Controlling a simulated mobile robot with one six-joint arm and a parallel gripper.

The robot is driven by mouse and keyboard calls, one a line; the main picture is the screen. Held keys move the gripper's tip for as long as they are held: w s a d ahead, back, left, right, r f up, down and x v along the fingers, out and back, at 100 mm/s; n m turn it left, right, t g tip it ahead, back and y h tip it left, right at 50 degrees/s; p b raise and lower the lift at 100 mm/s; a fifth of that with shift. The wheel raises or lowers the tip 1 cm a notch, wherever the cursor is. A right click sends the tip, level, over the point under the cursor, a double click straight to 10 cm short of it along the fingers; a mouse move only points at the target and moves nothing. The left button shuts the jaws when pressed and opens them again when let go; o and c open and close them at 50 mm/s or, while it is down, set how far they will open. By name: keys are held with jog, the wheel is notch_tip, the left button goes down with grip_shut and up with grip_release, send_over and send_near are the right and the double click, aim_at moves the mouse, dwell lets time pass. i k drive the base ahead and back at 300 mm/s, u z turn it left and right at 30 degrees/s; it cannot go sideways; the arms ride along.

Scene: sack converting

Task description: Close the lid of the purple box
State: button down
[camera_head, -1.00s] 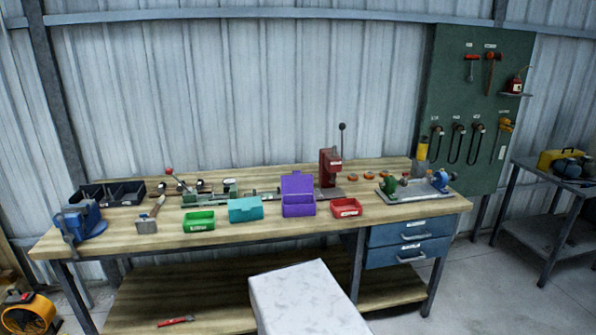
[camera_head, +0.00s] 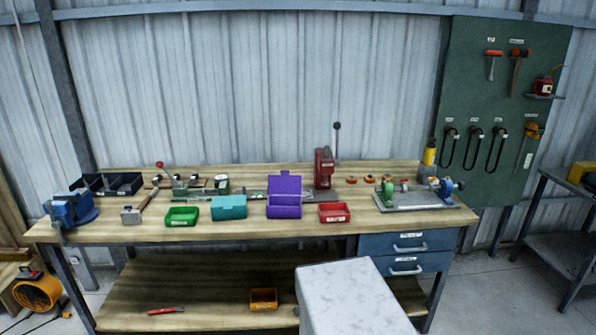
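The purple box (camera_head: 284,212) stands on the workbench near the front edge, right of centre along the row of small containers. Its lid (camera_head: 285,186) is raised and stands up at the back, so the box is open. Its inside is too small to make out. My gripper is not in the picture.
The workbench (camera_head: 110,229) holds a teal box (camera_head: 229,207) and green bin (camera_head: 182,216) left of the purple box, and a red bin (camera_head: 334,212) close on its right. A red press (camera_head: 324,168) stands behind. A white block-like surface (camera_head: 355,295) is in front.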

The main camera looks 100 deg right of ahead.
aim_at(284, 184)
jog(key=u, duration=0.2)
jog(key=k, duration=0.75)
jog(key=z, duration=1.8)
jog(key=i, duration=1)
jog(key=z, duration=0.05)
jog(key=k, duration=0.3)
jog(key=z, duration=0.1)
